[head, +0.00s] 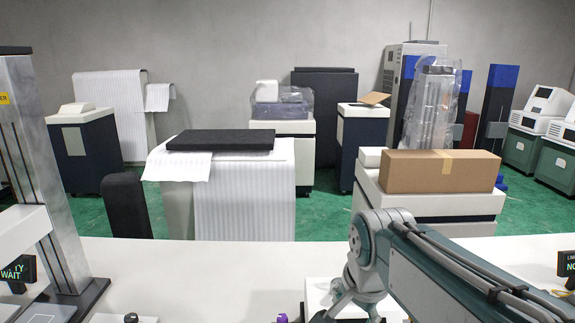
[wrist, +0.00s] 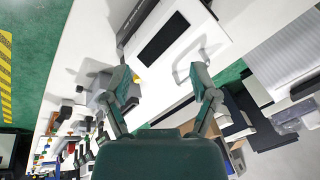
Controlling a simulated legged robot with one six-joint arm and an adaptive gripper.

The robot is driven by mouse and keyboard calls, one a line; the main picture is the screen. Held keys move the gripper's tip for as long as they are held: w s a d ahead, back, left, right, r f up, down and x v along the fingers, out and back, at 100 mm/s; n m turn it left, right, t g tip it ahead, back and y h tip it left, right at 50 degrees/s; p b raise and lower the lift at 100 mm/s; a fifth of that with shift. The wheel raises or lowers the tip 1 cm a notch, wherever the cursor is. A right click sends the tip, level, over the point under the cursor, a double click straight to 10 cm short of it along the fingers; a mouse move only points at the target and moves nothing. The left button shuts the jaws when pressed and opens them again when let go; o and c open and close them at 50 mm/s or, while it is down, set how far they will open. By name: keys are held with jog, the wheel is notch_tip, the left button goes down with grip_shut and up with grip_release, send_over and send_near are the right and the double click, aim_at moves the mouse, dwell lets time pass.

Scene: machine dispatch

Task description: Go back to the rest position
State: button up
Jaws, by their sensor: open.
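My gripper (wrist: 161,77) shows in the wrist view with its two green-grey fingers spread apart. It is open, with nothing between the fingertips. Beyond the fingers is a white box-shaped unit (wrist: 207,35) with a dark rectangular panel (wrist: 163,40) on it. A thin grey loop at its right lies near the right finger; I cannot tell whether they touch. In the head view my arm reaches in from the lower right and bends down over the white worktop (head: 215,265). The fingers are not clear there.
A grey metal column (head: 42,170) stands at the left of the worktop. Small signs (head: 18,270) stand at both sides. Several small coloured items lie at the lower left of the wrist view. A cardboard box (head: 440,172) rests on a cabinet behind the worktop.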

jog(key=s+d+f+n+t, duration=0.1)
jog(key=s+d+n, duration=0.1)
jog(key=s+n, duration=0.2)
jog(key=s+d+f+n+t, duration=0.1)
jog(key=s+d+f+n, duration=0.1)
jog(key=s+n, duration=0.3)
jog(key=shift+s+d+f, duration=0.2)
jog(key=shift+s+d, duration=0.05)
jog(key=shift+s, duration=1.35)
